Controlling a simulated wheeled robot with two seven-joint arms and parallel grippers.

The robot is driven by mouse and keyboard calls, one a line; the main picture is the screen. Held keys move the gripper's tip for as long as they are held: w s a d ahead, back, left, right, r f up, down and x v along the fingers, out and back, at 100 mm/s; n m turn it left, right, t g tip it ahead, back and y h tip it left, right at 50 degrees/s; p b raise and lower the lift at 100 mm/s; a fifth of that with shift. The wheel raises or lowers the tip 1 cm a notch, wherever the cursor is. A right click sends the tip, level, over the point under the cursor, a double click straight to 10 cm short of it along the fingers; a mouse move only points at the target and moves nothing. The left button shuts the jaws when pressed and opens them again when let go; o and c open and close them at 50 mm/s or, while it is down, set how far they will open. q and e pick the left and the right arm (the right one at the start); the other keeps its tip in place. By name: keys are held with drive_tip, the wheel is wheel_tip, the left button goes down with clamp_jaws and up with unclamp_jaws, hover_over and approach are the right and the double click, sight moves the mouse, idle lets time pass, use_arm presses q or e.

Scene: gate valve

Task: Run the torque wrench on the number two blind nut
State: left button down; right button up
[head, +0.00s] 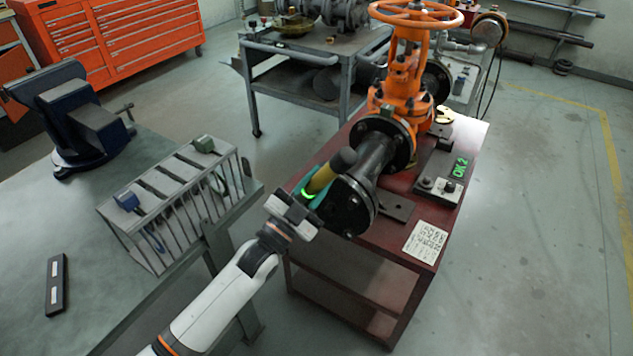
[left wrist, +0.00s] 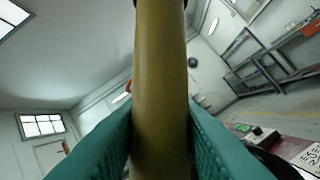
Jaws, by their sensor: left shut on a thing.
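My left gripper (head: 308,199) is shut on the yellow body of the torque wrench (head: 320,180), at the left edge of the blind flange. In the left wrist view the yellow wrench body (left wrist: 160,90) stands between the two teal fingers (left wrist: 160,140). The wrench's dark end (head: 344,159) shows beyond the yellow part, beside the black pipe. A green glow shows close to the fingers. The black blind flange (head: 352,207) closes the near end of the orange gate valve (head: 404,85). Nuts show on its face; the nut at the wrench is hidden. My right gripper is not in view.
A small box on the red cart (head: 310,262) has a green display (head: 460,168) that seems to read "OK 2". A slotted rack (head: 180,190) with blue- and green-handled tools stands on the left bench, near my left arm. A vise (head: 75,115) is behind it.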

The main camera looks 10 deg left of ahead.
use_arm(q)
drive_tip(key=shift+w+r, duration=0.1)
drive_tip(key=shift+r, duration=0.1)
drive_tip(key=w, duration=0.1)
drive_tip(key=w+d+b, duration=0.1)
drive_tip(key=w, duration=0.1)
drive_tip(key=shift+d, duration=0.1)
idle(0.6)
drive_tip(key=shift+w+d, duration=0.3)
drive_tip(key=shift+w, duration=0.5)
idle(2.8)
drive_tip(key=shift+s, duration=0.2)
idle(2.2)
drive_tip(key=shift+s+a+p, duration=0.1)
drive_tip(key=shift+p, duration=0.2)
